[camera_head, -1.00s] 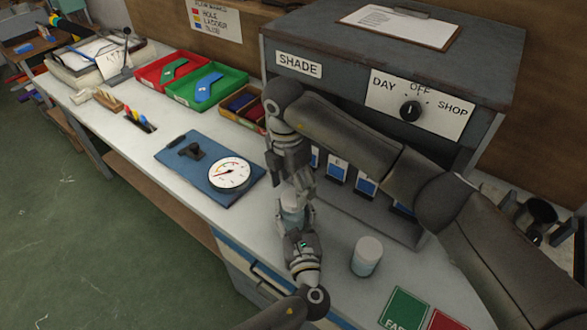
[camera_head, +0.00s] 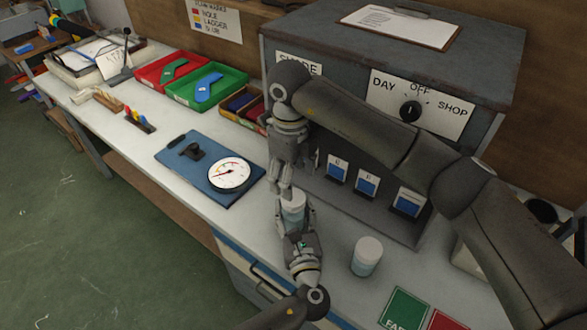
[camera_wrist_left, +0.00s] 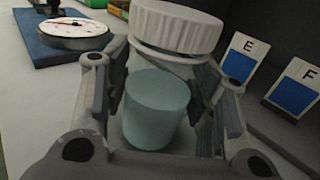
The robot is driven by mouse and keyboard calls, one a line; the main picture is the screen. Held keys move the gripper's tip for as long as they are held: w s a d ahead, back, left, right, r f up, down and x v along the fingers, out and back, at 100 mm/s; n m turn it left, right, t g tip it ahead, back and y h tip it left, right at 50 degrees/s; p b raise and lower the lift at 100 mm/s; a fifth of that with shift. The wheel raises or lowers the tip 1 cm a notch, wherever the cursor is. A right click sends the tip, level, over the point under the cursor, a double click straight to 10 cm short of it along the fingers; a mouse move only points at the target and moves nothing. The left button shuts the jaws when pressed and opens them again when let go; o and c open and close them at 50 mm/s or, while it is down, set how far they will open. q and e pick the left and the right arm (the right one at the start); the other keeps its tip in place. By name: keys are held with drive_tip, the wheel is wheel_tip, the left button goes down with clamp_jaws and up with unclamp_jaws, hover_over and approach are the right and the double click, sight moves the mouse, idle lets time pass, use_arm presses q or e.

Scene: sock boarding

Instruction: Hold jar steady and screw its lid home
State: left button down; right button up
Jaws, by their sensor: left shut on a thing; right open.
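The jar has a teal body and a white ribbed lid. My left gripper (camera_head: 297,222) is shut around the jar (camera_wrist_left: 157,108), one finger on each side, and holds it upright near the bench's front edge. In the left wrist view the lid (camera_wrist_left: 178,28) sits over the jar's mouth, with a pale rim below it; I cannot tell how tightly it is seated. The jar's top also shows in the head view (camera_head: 293,208). My right gripper (camera_head: 284,188) points down just above and behind the lid, open and apparently apart from it.
A second lidded jar (camera_head: 366,257) stands on the bench to the right. A blue board with a gauge (camera_head: 229,175) lies left. The grey shade cabinet (camera_head: 330,75) with blue cards (camera_head: 366,185) stands close behind. Green and red cards (camera_head: 403,308) lie at front right.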

drive_tip(key=n, duration=0.3)
drive_tip(key=r+n, duration=0.1)
drive_tip(key=n, duration=0.6)
drive_tip(key=r+n, duration=0.1)
drive_tip(key=n, duration=0.2)
drive_tip(key=shift+s, duration=0.15)
drive_tip(key=shift+f, duration=4.05)
